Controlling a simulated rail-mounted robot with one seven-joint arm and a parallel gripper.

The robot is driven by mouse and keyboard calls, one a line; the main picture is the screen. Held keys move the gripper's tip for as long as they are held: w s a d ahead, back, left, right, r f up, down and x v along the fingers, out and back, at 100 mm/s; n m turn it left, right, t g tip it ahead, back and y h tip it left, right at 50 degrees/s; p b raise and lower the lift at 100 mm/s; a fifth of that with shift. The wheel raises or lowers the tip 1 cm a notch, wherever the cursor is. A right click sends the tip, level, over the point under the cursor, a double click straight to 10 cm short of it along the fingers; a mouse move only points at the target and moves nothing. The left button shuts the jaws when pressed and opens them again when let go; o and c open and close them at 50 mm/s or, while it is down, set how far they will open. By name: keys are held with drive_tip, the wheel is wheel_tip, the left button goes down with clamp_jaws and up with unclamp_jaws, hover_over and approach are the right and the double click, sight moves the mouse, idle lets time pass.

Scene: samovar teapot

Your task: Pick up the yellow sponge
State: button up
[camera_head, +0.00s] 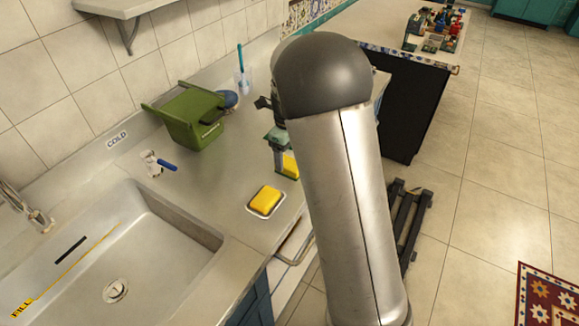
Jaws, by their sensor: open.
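The yellow sponge (266,199) lies flat in a small pale dish (256,213) on the grey counter, right of the sink. My gripper (287,169) appears partly, just left of my big silver arm, which hides much of it. It is open and points down beyond the sponge, a little to its upper right in the picture. It is apart from the sponge. A second yellow patch (291,164) shows at its fingers; I cannot tell what this is.
A green bin-like container (192,119) leans near the wall, with a blue item (228,99) and a cup with a brush (242,82) behind it. The counter left of the sponge is clear.

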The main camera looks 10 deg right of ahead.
sight(289, 163)
drive_tip(key=f, duration=0.4)
drive_tip(key=shift+s+d+f, duration=0.1)
drive_tip(key=shift+d+f, duration=0.05)
drive_tip(key=shift+d, duration=0.05)
drive_tip(key=c, duration=1.1)
drive_tip(key=shift+o, duration=0.2)
drive_tip(key=shift+r, duration=0.35)
wheel_tip(289, 163, up, 2)
drive_tip(key=shift+r, duration=0.1)
drive_tip(key=s+a+r+b, duration=0.1)
drive_tip(key=s+a+r, duration=0.4)
drive_tip(key=s+r, duration=0.5)
drive_tip(key=s, duration=0.3)
drive_tip(key=shift+a+b, duration=0.2)
drive_tip(key=shift+b, duration=0.1)
drive_tip(key=shift+r, duration=0.1)
